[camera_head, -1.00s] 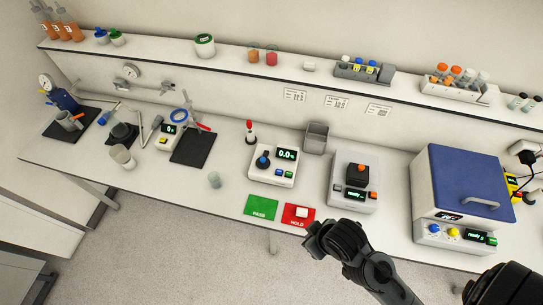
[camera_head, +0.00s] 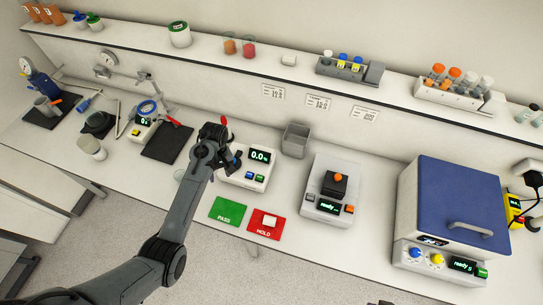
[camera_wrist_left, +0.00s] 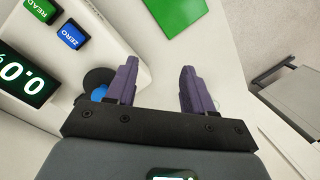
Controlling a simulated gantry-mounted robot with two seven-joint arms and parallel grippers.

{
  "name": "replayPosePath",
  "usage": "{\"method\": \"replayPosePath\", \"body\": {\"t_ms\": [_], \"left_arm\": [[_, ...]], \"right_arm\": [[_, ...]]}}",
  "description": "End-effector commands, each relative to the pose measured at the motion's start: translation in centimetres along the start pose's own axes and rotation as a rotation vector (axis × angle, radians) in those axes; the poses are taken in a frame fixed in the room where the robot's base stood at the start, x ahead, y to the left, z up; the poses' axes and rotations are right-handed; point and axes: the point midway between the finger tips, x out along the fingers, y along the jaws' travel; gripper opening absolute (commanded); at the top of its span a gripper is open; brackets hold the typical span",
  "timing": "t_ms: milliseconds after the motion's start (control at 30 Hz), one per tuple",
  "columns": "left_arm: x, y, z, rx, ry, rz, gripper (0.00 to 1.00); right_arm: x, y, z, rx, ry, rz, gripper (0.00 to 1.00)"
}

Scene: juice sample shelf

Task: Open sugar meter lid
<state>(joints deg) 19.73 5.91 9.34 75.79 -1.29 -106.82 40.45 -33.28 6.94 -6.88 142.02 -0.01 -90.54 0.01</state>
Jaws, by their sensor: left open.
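The sugar meter (camera_head: 262,182) is a white box with a 0.0% display and green and blue buttons. Its lid, a dark round piece with a blue knob (camera_wrist_left: 98,92), shows in the left wrist view beside the left finger, partly hidden by it. In the head view my gripper mostly covers the lid. My left gripper (camera_head: 230,158) is over the left side of the meter; in the wrist view its purple fingers (camera_wrist_left: 157,85) are apart with nothing between them. The knob is outside the gap. My right gripper is not in view.
A green PASS mat (camera_head: 228,212) and a red HOLD mat (camera_head: 266,232) with a white piece lie in front. A grey bin (camera_head: 296,140) stands behind. A device with an orange knob (camera_head: 332,190) and a blue-lidded box (camera_head: 455,205) are to the right.

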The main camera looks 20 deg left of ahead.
Motion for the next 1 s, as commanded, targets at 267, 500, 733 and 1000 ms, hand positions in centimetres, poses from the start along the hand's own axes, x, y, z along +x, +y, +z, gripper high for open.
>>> {"method": "replayPosePath", "body": {"t_ms": [267,500,733,1000], "left_arm": [[-8.4,4.5,-4.2,-0.012,0.095,0.135,0.53],[-8.5,5.2,-4.8,-0.011,0.111,0.153,0.53],[-4.9,5.7,-5.2,-0.012,0.109,0.151,0.53],[-1.1,6.3,-5.6,-0.011,0.111,0.153,0.53]], "right_arm": [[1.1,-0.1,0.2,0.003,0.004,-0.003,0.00],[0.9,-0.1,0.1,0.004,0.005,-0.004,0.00],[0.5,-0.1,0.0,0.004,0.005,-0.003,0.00],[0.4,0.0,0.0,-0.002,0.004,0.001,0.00]]}}
